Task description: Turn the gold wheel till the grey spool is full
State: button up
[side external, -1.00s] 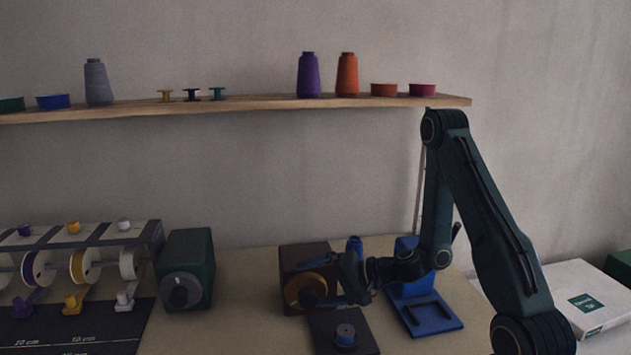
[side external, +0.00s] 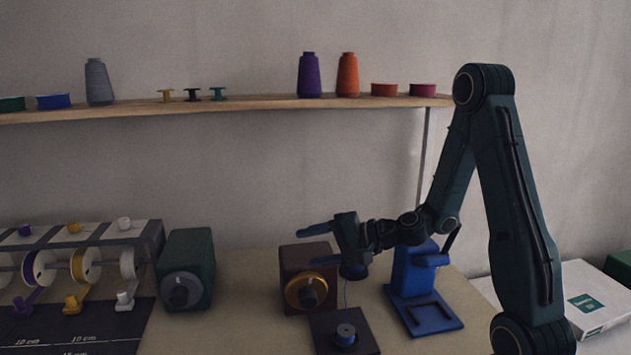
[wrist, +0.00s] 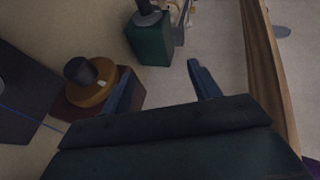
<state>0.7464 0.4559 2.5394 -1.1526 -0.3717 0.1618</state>
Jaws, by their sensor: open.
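The gold wheel (side external: 306,294) is on the front of a maroon box (side external: 300,259), with a dark knob on it. The wrist view shows the wheel (wrist: 92,98) and its knob at the left. The small spool (side external: 346,333) with a grey top and some blue thread sits on a dark plate (side external: 325,325) in front of the box; how full it is cannot be told. My gripper (side external: 307,246) is open and empty, above the box and apart from the wheel. In the wrist view its fingers (wrist: 165,85) are spread wide with nothing between them.
A green box (side external: 187,255) with a grey dial stands left of the maroon box. A blue stand (side external: 430,312) is to the right. A ribbon rack (side external: 80,262) is at far left. A wooden shelf (side external: 250,104) with several spools hangs above.

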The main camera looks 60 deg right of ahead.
jog(key=shift+r, duration=2.75)
jog(key=s+f+m+g+h, duration=0.2)
jog(key=f+m+g, duration=0.1)
jog(key=m, duration=1.3)
jog(key=s+f+m+g+h, duration=0.3)
jog(key=f+m+g, duration=0.1)
jog(key=m, duration=1.3)
jog(key=shift+s+a+f+m+h, duration=0.15)
jog(key=shift+s+a+m+h, duration=0.15)
jog(key=shift+a, duration=0.15)
jog(key=shift+w+f, duration=0.1)
jog(key=shift+f, duration=0.05)
